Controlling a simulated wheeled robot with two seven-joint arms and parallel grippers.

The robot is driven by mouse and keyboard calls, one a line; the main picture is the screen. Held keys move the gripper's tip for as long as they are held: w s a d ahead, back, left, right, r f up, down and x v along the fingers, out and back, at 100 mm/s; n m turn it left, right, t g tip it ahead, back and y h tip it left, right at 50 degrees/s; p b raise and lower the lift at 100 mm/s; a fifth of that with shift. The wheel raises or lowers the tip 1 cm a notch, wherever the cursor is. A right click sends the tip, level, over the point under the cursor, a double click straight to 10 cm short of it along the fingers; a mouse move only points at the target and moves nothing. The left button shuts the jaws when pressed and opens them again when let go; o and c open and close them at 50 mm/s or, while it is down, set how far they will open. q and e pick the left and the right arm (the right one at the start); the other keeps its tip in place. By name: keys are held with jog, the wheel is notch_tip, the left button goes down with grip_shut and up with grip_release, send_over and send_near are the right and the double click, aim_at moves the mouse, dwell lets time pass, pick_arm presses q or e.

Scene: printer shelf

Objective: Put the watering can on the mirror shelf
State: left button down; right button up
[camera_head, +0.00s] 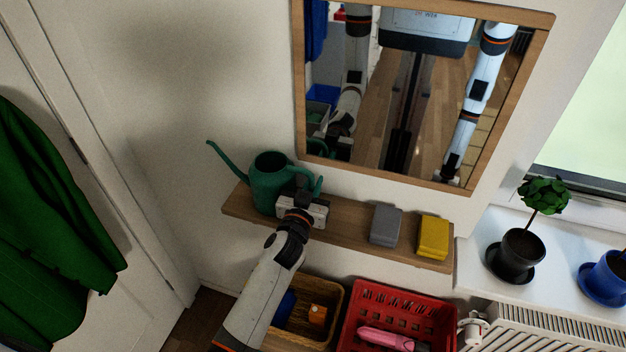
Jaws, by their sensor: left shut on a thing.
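The green watering can (268,181) is at the left end of the wooden mirror shelf (345,222), upright, with its thin spout pointing left. Its base appears to be at the shelf's surface, but I cannot tell whether it bears on it. My left gripper (297,200) is at the can's right side, shut on the can near its handle; the fingers are mostly hidden. The framed mirror (410,90) hangs above the shelf and reflects my body and arms. My right gripper is not seen directly.
A grey block (385,225) and a yellow block (433,237) occupy the shelf's right part. Below are a wicker basket (335,293) and a red crate (400,297). A potted plant (522,250) and a blue pot (604,277) stand on the right sill. A green jacket (50,215) hangs left.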

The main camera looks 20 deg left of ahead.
pick_arm(q)
jog(key=shift+r, duration=0.2)
jog(key=c, duration=1.9)
grip_release()
jog(key=shift+f, duration=0.35)
jog(key=o, duration=0.5)
jog(key=shift+s+r, duration=0.1)
jog(key=shift+c, duration=0.2)
